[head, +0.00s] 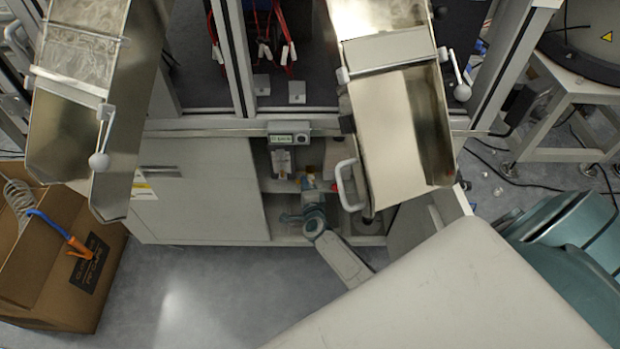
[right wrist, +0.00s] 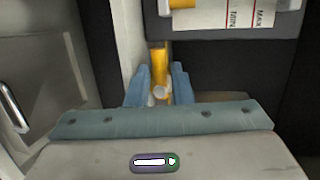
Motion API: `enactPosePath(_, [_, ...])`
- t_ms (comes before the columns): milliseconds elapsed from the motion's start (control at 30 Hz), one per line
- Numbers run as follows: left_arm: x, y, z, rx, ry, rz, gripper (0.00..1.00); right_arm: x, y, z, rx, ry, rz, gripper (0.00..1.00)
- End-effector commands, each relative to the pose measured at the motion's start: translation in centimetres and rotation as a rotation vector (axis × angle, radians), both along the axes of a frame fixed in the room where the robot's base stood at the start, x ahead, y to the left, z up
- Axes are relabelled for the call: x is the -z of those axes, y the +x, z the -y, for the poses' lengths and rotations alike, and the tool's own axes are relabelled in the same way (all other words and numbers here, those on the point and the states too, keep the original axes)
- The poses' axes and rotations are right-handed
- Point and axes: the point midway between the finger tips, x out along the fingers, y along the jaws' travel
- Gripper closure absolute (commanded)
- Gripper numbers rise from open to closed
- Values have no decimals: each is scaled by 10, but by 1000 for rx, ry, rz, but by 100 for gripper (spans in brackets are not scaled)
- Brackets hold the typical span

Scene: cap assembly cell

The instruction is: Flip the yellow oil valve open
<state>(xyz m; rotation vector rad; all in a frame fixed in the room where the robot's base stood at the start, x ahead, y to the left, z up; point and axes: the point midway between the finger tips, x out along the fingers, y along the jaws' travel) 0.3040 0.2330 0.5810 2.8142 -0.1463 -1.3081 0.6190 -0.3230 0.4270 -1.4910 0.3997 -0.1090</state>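The yellow oil valve (head: 309,182) sits inside the open lower bay of the white cabinet, small in the head view. In the right wrist view, the yellow valve part (right wrist: 159,64) stands upright, with a pale round piece below it. My right gripper (head: 303,210) reaches into the bay at the valve. The exact contact is hard to see. My left gripper is not in view.
Two metal chutes (head: 136,70) (head: 397,137) project over the cabinet (head: 200,195), the right one above the bay's right side. A small display (head: 288,134) is over the bay. A cardboard box (head: 40,270) stands at left on the floor. The floor in front is clear.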

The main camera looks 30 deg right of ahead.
Motion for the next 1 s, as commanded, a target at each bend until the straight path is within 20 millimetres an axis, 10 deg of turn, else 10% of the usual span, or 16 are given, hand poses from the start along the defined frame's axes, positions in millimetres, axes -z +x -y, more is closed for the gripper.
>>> enactPosePath(533, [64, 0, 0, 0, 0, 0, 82, 2, -3, 1, -2, 256, 151, 77])
enactPosePath(1000, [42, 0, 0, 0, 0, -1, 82, -16, -97, -26, 0, 249, 146, 77])
